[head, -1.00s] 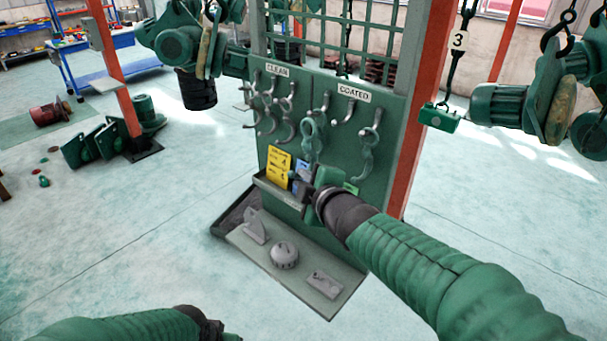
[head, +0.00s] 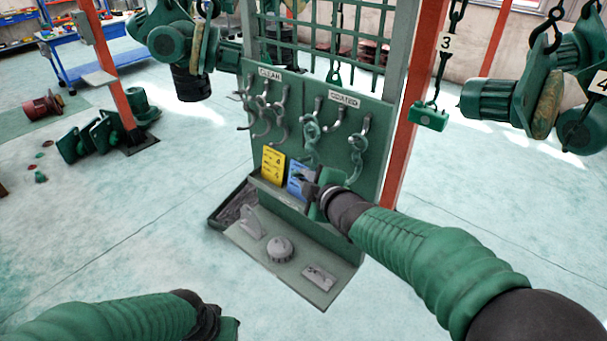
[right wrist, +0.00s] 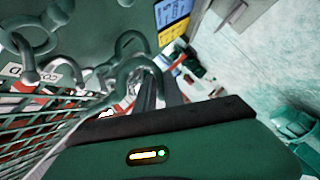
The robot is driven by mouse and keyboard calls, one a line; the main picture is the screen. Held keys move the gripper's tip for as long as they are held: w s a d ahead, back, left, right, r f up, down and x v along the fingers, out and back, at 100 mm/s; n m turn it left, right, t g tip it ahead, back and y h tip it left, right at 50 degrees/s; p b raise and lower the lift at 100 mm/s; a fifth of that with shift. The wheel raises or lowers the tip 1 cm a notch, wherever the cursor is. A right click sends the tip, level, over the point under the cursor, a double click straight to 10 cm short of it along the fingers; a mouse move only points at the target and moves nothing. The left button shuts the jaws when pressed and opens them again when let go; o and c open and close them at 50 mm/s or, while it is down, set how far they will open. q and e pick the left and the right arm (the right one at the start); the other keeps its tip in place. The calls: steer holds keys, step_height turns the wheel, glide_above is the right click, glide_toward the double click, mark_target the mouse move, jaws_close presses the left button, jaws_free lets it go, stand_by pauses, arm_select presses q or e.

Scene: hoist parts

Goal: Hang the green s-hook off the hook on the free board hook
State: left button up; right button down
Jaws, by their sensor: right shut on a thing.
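The green board (head: 375,115) has a COATED row with several hooks. One green s-hook (head: 311,140) hangs on the left hook of that row. Another green s-hook (head: 356,158) is at the right hook, its lower end beside my right gripper (head: 316,190). The middle board hook (head: 336,116) looks bare. My right gripper is low in front of the board, shut on a green s-hook; its fingers mostly hide the grip. A curved green hook (right wrist: 130,45) shows past the gripper in the right wrist view. My left gripper (head: 222,326) is at the bottom edge, its jaws unclear.
Grey s-hooks (head: 268,108) hang in the CLEAN row at left. Yellow (head: 272,166) and blue (head: 298,178) cards stand in a holder below. A ledge (head: 312,287) with grey parts juts out at the foot. An orange post (head: 408,120) borders the board at right.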

steer(key=w+d+f+n+t+b, duration=0.1)
steer(key=w+d+f+b, duration=0.1)
steer(key=w+d, duration=0.3)
steer(key=shift+w+d+f, duration=0.35)
steer(key=shift+w+f, duration=0.5)
steer(key=shift+w, duration=0.05)
stand_by(0.8)
stand_by(0.5)
steer(key=shift+w+d+r, duration=0.1)
steer(key=shift+d+r, duration=0.15)
steer(key=shift+r, duration=0.15)
